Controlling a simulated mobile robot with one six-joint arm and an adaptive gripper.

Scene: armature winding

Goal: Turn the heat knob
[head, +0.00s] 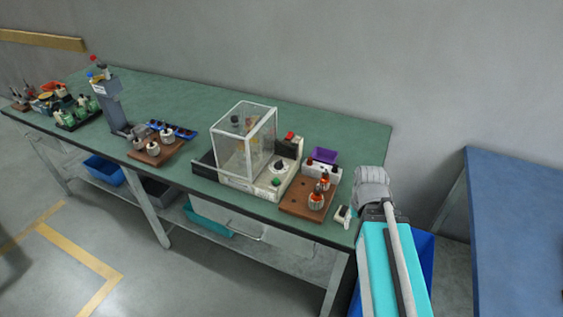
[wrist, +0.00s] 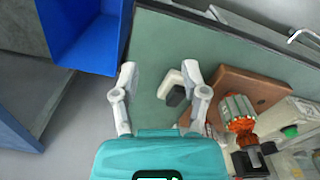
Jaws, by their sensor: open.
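The winding machine (head: 236,182) has a clear box cover and stands near the middle of the bench. A dark round knob on a pale dial (head: 281,167) sits on its right part and looks like the heat knob. A green button (head: 276,182) and a red switch (head: 290,136) are close to it. In the wrist view the machine shows only partly at the lower right, with its green button (wrist: 290,131); I cannot make out the knob there. My gripper (wrist: 160,69) is open and empty over the bench's right end, well to the right of the knob.
A small white and black item (wrist: 176,93) lies under the right finger. A brown wooden board (head: 293,210) with orange-wound armatures (head: 316,199) lies between my gripper and the machine. A purple bin (head: 324,156) stands behind it. A blue bin (wrist: 88,36) is beyond the bench edge.

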